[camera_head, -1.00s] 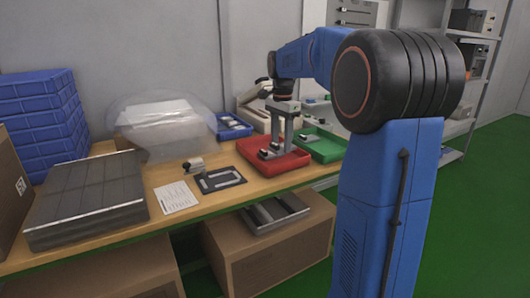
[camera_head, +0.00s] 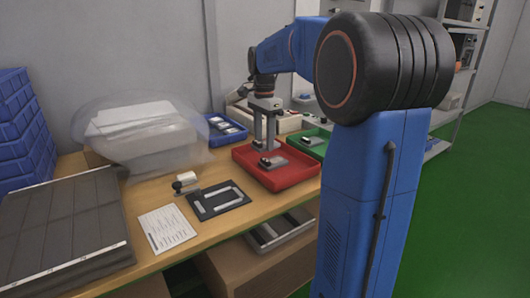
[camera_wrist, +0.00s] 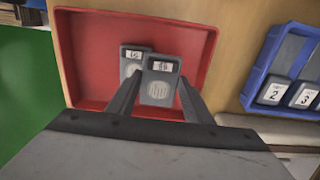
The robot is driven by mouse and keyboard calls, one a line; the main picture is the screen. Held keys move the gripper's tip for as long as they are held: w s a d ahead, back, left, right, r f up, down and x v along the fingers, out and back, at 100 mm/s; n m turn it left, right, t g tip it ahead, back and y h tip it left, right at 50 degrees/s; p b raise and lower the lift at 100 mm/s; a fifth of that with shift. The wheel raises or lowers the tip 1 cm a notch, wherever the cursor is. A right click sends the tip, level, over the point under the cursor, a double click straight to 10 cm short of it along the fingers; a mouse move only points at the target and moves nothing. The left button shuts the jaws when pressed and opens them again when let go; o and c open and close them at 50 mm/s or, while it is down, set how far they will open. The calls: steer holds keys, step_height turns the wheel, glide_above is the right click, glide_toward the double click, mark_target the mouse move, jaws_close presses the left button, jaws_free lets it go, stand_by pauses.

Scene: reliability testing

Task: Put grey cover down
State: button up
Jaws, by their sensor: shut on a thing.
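A grey cover (camera_wrist: 159,82) with a white label and a round speckled patch sits between the fingers of my gripper (camera_wrist: 158,100) in the wrist view. My gripper is shut on it. A second, similar grey piece (camera_wrist: 133,60) lies just beyond it in the red tray (camera_wrist: 85,60). In the head view my gripper (camera_head: 265,140) points down over the red tray (camera_head: 300,178), and a grey piece with a black part (camera_head: 273,162) shows in the tray. The held cover is hard to make out there, and its gap to the tray floor cannot be told.
A black plate with a light frame (camera_head: 218,200), a small clamp-like device (camera_head: 185,182) and a paper sheet (camera_head: 166,228) lie left of the tray. A blue tray (camera_head: 226,128) stands behind, a green tray (camera_head: 312,146) to the right. Bare wood shows along the front.

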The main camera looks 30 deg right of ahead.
mark_target(264, 144)
steer(key=shift+f, duration=2)
steer(key=shift+c, duration=1.4)
steer(key=shift+s+f, duration=0.15)
steer(key=shift+f, duration=0.15)
steer(key=shift+c, duration=0.7)
steer(key=o, duration=1.2)
steer(key=shift+f, duration=0.1)
step_height(264, 144, up, 12)
steer(key=shift+r, duration=0.2)
